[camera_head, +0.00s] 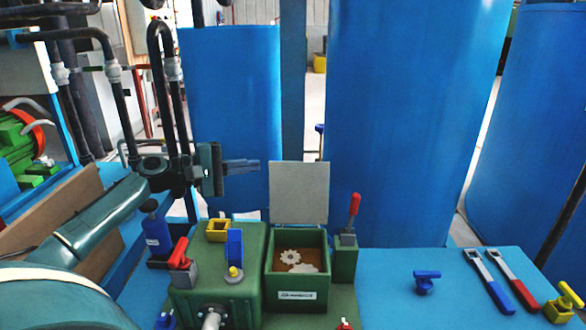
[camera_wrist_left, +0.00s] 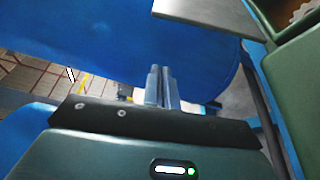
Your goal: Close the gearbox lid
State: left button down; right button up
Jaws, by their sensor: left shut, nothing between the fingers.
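The green gearbox (camera_head: 297,296) stands on the blue bench with its top open, and pale gears (camera_head: 291,258) show inside. Its grey lid (camera_head: 299,191) stands upright at the back edge of the box. My left gripper (camera_head: 257,165) is left of the lid, near the height of its top edge, with its fingers shut and empty, pointing right. In the left wrist view the shut fingertips (camera_wrist_left: 160,78) are apart from the lid (camera_wrist_left: 208,12), which shows at the top. A corner of the green box (camera_wrist_left: 298,60) shows at the right. My right gripper is not in view.
A red-handled lever (camera_head: 354,210) stands right of the lid. A blue bottle (camera_head: 157,232), a red lever (camera_head: 179,254) and a yellow block (camera_head: 218,229) are to the left. Two wrenches (camera_head: 513,281) and a blue valve knob (camera_head: 425,281) lie on the right of the bench. Large blue tanks (camera_head: 410,120) stand behind.

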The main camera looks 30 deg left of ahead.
aim_at(286, 167)
pick_arm(q)
jog(key=w+d, duration=0.1)
jog(key=d, duration=0.1)
jog(key=w+d, duration=0.2)
jog(key=w+d+p, duration=0.1)
jog(key=w+d, duration=0.1)
jog(key=d, duration=0.1)
jog(key=shift+f, duration=0.1)
jog(key=shift+s+d, duration=0.4)
jog(key=shift+s, duration=0.2)
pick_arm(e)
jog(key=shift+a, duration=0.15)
pick_arm(q)
jog(key=shift+d+r, duration=0.1)
jog(key=shift+r, duration=0.1)
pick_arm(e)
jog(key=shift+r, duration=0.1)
